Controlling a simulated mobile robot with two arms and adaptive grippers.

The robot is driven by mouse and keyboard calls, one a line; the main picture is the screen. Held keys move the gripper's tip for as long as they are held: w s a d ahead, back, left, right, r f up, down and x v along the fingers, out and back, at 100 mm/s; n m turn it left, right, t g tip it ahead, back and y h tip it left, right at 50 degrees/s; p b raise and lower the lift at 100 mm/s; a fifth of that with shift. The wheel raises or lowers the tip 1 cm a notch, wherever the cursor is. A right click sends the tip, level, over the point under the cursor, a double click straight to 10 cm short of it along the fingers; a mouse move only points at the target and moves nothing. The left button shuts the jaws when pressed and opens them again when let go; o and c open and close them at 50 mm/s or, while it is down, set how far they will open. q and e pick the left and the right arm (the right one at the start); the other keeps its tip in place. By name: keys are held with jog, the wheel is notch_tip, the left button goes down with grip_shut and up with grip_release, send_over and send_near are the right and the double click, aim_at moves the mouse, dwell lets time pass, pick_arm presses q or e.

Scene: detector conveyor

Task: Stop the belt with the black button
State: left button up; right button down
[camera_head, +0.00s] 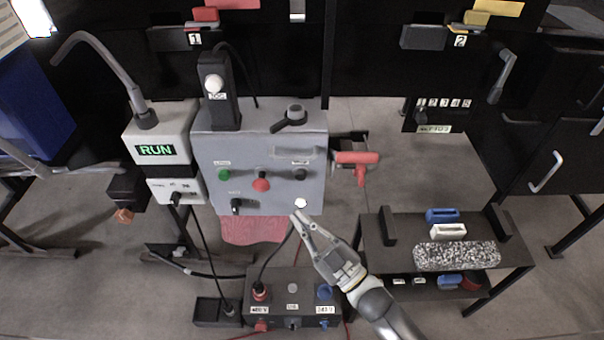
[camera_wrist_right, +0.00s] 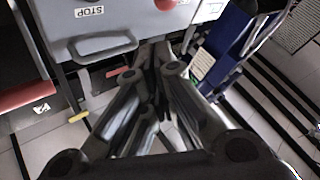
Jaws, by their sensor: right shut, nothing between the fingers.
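The grey control panel (camera_head: 230,150) stands in the middle of the head view. The black button (camera_head: 300,174) is on the right side of its face, under a small label. My right gripper (camera_head: 298,215) is shut and empty, its tips at the panel's lower right, below the black button and close to a white round part (camera_head: 301,203). I cannot tell whether the tips touch the panel. In the right wrist view the shut fingers (camera_wrist_right: 155,55) point towards the panel, where a STOP label (camera_wrist_right: 90,12) shows; the black button is not visible there. My left gripper is out of view.
A green button (camera_head: 223,175), a red button (camera_head: 261,185) and a black switch (camera_head: 236,206) share the panel. The box at left has a lit RUN display (camera_head: 155,150). A red-handled part (camera_head: 357,158) sticks out at right. A low socket box (camera_head: 290,300) stands below.

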aim_at(301, 176)
jog(key=w+b, duration=0.3)
jog(key=w, duration=0.6)
jog(key=shift+b, duration=0.3)
dwell(0.6)
jog(key=shift+w, duration=0.1)
dwell(0.7)
jog(key=shift+w, duration=0.3)
jog(key=shift+w+b, duration=0.4)
jog(key=shift+w, duration=0.1)
dwell(0.6)
jog(key=shift+s, duration=0.15)
jog(key=shift+s+p, duration=0.5)
jog(key=shift+s, duration=0.3)
